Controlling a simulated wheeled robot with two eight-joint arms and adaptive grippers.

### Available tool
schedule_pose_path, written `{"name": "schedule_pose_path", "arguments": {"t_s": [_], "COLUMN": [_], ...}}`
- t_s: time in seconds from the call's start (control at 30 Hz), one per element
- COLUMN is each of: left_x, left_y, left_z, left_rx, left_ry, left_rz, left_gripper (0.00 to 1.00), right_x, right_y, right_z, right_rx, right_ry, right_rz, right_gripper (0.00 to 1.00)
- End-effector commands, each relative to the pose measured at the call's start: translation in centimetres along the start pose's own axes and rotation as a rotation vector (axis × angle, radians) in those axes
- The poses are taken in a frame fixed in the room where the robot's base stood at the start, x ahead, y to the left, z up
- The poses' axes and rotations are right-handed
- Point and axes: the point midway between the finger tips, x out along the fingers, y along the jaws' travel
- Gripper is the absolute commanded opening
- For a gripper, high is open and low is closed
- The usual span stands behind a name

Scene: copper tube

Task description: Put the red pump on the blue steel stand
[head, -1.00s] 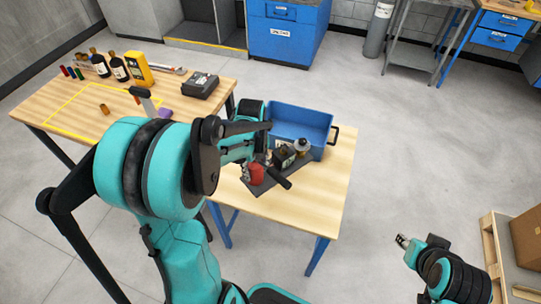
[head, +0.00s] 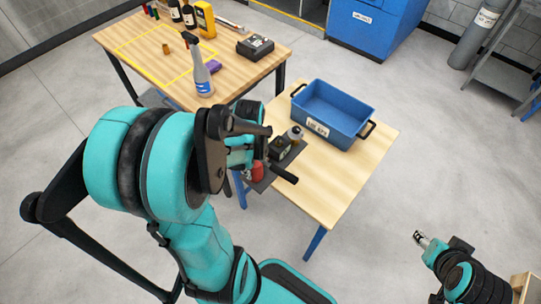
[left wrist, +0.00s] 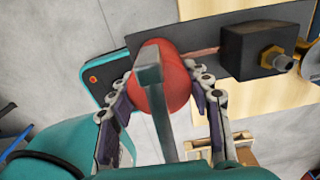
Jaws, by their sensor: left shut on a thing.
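The red pump (head: 257,171) shows in the head view at the left edge of a small wooden-topped table with blue legs (head: 345,180). Its dark base plate (head: 292,152) carries a black box (head: 279,147) with a brass fitting. In the left wrist view the round red body (left wrist: 172,95) sits between the two fingers of my left gripper (left wrist: 156,88), which is shut on it. The plate overlaps the table edge in the picture; I cannot tell if it touches. My right gripper (head: 421,239) is low at the right, away from the table. No separate blue stand is clearly identifiable.
A blue crate (head: 318,127) stands on the small table's back part; its front part is bare. A larger table (head: 135,60) at left holds a spray bottle (head: 203,78), a black case (head: 255,47) and bottles. A blue cabinet (head: 368,35) stands behind. Floor is open at right.

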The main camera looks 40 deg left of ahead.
Motion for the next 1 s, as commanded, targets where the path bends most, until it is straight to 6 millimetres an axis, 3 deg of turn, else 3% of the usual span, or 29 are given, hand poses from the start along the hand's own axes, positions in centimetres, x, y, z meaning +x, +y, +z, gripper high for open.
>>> {"name": "schedule_pose_path", "arguments": {"t_s": [0.53,0.7,0.87,1.0], "left_x": [6.0,6.7,7.1,8.5], "left_y": [-9.3,-10.7,-11.0,-10.9], "left_z": [-0.5,-0.6,-0.6,-0.6], "left_rx": [0.004,0.001,0.001,0.001], "left_ry": [0.000,0.000,0.000,0.000], "left_rz": [-0.002,-0.002,-0.002,-0.002], "left_gripper": [0.00,0.00,0.00,0.00], "right_x": [3.1,3.4,3.6,4.2], "right_y": [0.0,0.0,0.0,0.0], "right_z": [2.2,2.5,2.6,3.0], "right_rx": [0.000,0.000,0.000,0.000], "right_ry": [0.000,0.000,0.000,0.000], "right_rz": [0.000,0.000,0.000,0.000], "right_gripper": [0.47,0.47,0.47,0.47]}}
